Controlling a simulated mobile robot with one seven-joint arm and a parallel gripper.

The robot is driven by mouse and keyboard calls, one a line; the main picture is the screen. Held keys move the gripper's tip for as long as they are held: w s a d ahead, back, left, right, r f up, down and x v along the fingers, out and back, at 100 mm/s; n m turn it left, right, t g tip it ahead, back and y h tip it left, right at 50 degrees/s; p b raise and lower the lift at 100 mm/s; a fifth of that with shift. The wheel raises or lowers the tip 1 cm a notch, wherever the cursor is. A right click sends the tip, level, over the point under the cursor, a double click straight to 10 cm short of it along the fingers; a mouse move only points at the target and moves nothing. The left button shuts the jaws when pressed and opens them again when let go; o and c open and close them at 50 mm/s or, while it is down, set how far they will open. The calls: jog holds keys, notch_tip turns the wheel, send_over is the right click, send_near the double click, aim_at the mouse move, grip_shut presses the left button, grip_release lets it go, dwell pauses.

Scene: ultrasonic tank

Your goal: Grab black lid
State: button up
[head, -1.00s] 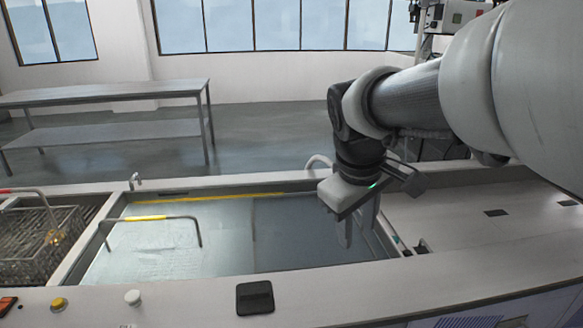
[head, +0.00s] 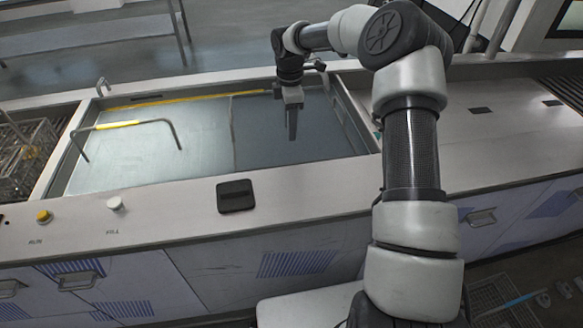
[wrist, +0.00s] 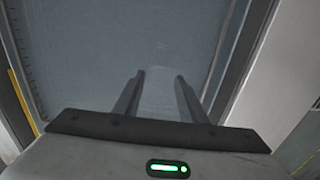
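A small flat black square lid (head: 236,196) with rounded corners lies on the counter's front ledge, in front of the tank. It does not show in the wrist view. My gripper (head: 292,125) points down over the right part of the tank, behind and to the right of the lid and well apart from it. In the wrist view my gripper (wrist: 160,80) has its two fingers apart with nothing between them; only the grey tank surface shows beyond.
The tank (head: 80,178) has a raised rim and a yellow-gripped handle (head: 118,125) on its left. A yellow knob (head: 43,216) and a white knob (head: 115,203) stand left of the lid. A wire basket (head: 30,150) is at far left. The counter right of the tank is mostly clear.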

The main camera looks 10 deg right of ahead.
notch_tip(320, 180, down, 10)
jog(key=shift+r+b, duration=0.25)
jog(key=shift+b, duration=0.4)
jog(key=shift+w+d+f+b, duration=0.1)
jog(key=shift+d+f+b, duration=0.15)
jog(key=shift+f, duration=1.1)
jog(key=shift+d+f+b, duration=0.1)
jog(key=shift+f+b, duration=0.15)
jog(key=shift+f, duration=1.1)
grip_shut()
